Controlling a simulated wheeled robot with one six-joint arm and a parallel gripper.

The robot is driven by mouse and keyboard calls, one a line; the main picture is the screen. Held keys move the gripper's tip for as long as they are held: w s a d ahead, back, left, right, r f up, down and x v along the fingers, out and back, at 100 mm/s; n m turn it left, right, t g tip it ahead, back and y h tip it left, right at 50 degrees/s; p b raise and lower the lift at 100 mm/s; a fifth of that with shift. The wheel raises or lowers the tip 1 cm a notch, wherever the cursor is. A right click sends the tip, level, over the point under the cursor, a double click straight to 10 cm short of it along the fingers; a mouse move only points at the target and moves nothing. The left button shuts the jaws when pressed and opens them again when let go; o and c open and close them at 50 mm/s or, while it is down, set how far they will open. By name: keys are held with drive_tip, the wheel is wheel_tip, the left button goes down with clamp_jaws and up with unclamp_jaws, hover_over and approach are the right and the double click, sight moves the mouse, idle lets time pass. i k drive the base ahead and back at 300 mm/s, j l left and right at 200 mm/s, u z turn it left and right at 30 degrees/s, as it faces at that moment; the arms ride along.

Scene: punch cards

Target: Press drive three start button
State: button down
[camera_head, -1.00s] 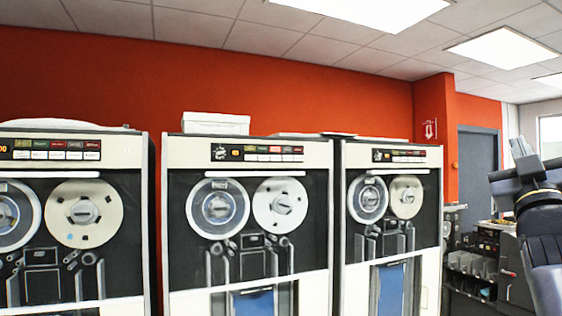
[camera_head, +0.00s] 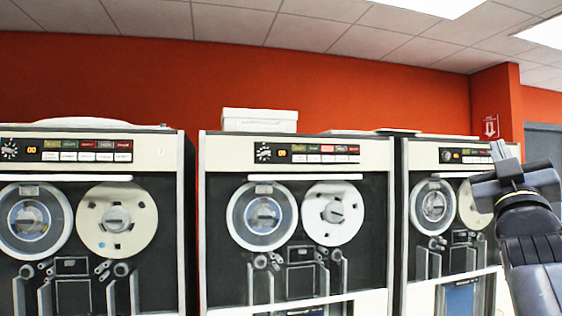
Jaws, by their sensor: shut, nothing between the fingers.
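Three tape drives stand in a row: a left one (camera_head: 158,205), a middle one (camera_head: 374,250) and a right one (camera_head: 404,230). Each has a control strip along its top, with a dial, an amber display and rows of small buttons. These are the left strip (camera_head: 80,150), the middle strip (camera_head: 306,153) and the right strip (camera_head: 465,156). Labels are too small to read, and I cannot tell which drive is three. My gripper (camera_head: 503,148) is shut and empty, pointing up at the right. It covers part of the right drive and its strip, with no visible contact.
A white box (camera_head: 260,120) sits on the middle drive. Flat items (camera_head: 398,132) lie near the top of the right drive. An orange wall (camera_head: 230,75) stands behind, and a grey door (camera_head: 545,140) is at the far right. Narrow gaps separate the drives.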

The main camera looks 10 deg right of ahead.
sight(310, 158)
drive_tip(key=i+u, duration=0.25)
drive_tip(key=i, duration=0.15)
drive_tip(key=i+l+u, duration=0.25)
drive_tip(key=i, duration=0.15)
drive_tip(key=i+l+u, duration=0.2)
drive_tip(key=i, duration=0.2)
